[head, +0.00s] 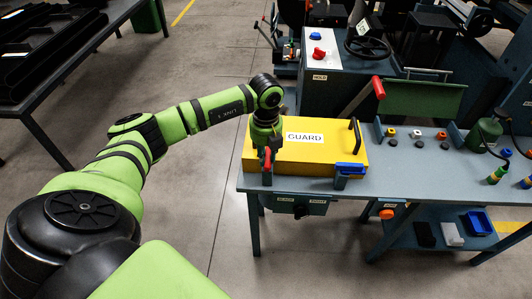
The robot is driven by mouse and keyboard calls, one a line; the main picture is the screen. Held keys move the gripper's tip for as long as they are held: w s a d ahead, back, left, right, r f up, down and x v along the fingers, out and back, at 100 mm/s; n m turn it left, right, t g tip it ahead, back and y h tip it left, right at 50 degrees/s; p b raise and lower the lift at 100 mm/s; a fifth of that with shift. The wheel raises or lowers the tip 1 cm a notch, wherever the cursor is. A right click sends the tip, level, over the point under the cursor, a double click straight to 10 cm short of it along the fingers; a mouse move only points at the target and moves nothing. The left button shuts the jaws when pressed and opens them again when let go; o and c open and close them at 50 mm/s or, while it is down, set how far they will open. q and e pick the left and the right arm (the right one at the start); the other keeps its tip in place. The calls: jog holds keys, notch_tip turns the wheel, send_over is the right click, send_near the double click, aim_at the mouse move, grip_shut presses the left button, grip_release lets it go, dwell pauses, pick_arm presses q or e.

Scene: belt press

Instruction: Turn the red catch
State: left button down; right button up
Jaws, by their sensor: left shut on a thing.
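The yellow guard box (328,157), labelled GUARD, lies on the grey bench with its black handle (355,133) at the right end. The red catch (267,160) is at the left of its front face and looks upright, partly hidden by my gripper. My left gripper (268,150) comes down over the box's left end and is shut on the red catch. The fingertips are small and hard to make out. A blue catch (350,169) lies flat at the front right of the box. My right gripper is not in view.
A red-knobbed lever (378,88) stands behind the box. Several coloured knobs (415,134) and a green lamp (480,136) are on the bench to the right. A blue tray (478,223) is on the shelf below. The floor left of the bench is clear.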

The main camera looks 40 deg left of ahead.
aim_at(266, 156)
pick_arm(q)
jog(key=c, duration=1)
grip_release()
jog(key=shift+c, duration=0.2)
notch_tip(266, 156, up, 12)
